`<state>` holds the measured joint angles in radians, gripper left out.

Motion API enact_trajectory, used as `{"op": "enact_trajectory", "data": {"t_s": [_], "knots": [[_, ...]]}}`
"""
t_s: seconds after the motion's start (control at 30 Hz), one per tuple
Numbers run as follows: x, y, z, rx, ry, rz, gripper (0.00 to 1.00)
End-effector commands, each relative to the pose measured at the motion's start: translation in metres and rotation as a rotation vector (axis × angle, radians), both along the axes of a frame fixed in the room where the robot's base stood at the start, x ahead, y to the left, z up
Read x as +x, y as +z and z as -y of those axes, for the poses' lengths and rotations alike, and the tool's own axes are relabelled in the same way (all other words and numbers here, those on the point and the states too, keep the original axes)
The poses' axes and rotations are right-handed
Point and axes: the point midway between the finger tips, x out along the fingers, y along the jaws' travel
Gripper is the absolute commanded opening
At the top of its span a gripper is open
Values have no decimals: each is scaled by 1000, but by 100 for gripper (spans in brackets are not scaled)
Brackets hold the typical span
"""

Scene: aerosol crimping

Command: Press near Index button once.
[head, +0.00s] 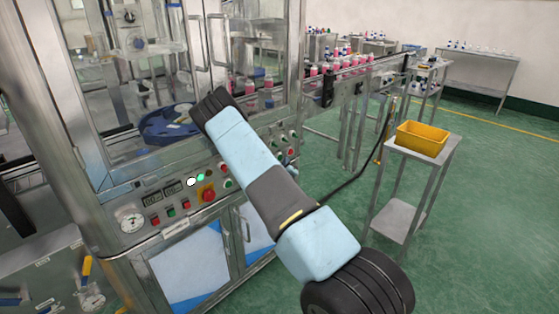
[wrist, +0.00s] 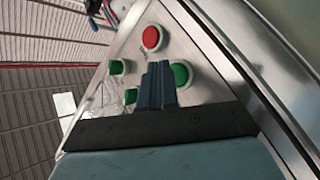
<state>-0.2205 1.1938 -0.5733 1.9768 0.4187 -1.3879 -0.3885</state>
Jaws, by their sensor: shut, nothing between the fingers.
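My gripper (wrist: 158,82) is shut and empty in the wrist view. Its fingertips lie in the picture among the buttons of a metal panel. A red button (wrist: 151,38) is beyond the tips, a green button (wrist: 180,74) is close to their right, and another green button (wrist: 116,67) is to their left. A third green button (wrist: 131,96) is left of the fingers, lower down. I cannot read any label, so I cannot tell which is Index. Contact with a button cannot be judged. In the head view my arm hides the gripper and part of the panel.
The machine's front panel (head: 140,196) carries more buttons, a red mushroom button (head: 208,195) and a gauge (head: 131,219). A blue round table (head: 160,126) is inside the machine. A yellow bin (head: 422,138) stands on a metal stand at right. Green floor there is open.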

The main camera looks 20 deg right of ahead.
Motion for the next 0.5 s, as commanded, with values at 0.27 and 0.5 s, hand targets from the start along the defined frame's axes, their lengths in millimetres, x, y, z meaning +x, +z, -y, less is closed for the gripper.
{"op": "enact_trajectory", "data": {"t_s": [0.27, 0.5], "knots": [[-2, 0, 1, 0, -1, -1, 0], [-17, 0, 7, 1, -2, -1, 0]]}}
